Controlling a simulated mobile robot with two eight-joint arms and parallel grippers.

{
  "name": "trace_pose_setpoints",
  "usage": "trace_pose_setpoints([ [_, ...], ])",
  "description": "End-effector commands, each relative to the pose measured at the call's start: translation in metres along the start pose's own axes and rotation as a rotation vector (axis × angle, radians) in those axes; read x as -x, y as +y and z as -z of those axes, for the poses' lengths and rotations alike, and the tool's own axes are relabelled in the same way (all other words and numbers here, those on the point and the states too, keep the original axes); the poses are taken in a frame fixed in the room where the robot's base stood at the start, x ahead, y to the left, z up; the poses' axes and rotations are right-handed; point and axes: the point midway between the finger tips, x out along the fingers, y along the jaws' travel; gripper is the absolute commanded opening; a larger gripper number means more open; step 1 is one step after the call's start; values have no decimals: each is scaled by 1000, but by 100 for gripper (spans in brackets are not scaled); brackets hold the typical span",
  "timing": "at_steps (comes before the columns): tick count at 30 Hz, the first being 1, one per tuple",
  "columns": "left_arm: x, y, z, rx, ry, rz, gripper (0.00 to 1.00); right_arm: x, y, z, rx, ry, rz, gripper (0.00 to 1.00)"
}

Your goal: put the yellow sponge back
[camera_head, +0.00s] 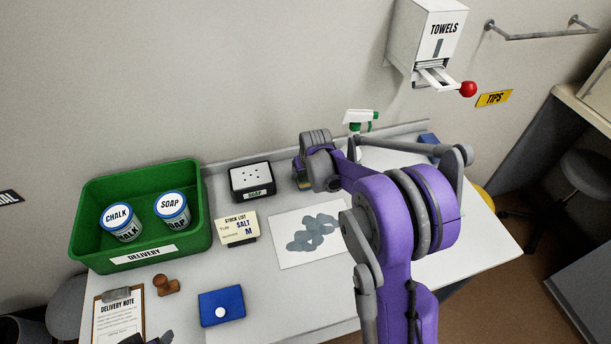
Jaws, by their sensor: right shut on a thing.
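My right gripper (304,172) is at the back of the bench, right of the black-edged dish. My own purple arm hides much of it. A small patch of yellow, which looks like the yellow sponge (305,184), shows at its fingers, and the gripper is shut on it. I cannot tell whether the sponge touches the bench. A dark grey piece at the bottom left edge (150,338) looks like my left gripper, mostly cut off; its jaws cannot be made out.
The white dish (251,175) is labelled SOAP. A green DELIVERY crate (190,238) holds two jars. A stock card (236,229), stained sheet (285,258), blue pouch (222,306), stamp (166,285) and clipboard (118,318) lie forward. A spray bottle (358,121) stands behind my arm.

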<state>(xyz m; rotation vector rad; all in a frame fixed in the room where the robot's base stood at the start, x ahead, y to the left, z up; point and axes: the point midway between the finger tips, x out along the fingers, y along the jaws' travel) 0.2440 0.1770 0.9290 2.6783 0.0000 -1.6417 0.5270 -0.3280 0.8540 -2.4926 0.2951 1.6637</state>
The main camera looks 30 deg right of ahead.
Motion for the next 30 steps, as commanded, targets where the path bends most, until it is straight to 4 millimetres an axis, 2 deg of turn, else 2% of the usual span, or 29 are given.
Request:
trace_pose_setpoints([
  [3,-1,0,-1,0,-1,0,60,-12,0,-5,0,0,0,12],
  [13,-4,0,-3,0,-3,0,60,-15,0,-7,0,-1,0,12],
  [14,-4,0,-4,0,-3,0,60,-16,0,-7,0,-1,0,76],
  [18,-3,0,-3,0,-2,0,60,-15,0,-6,0,0,0,100],
  [26,-2,0,-2,0,-1,0,60,-13,0,-5,0,0,0,100],
  [30,0,0,0,0,0,0,60,0,0,-4,0,0,0,100],
])
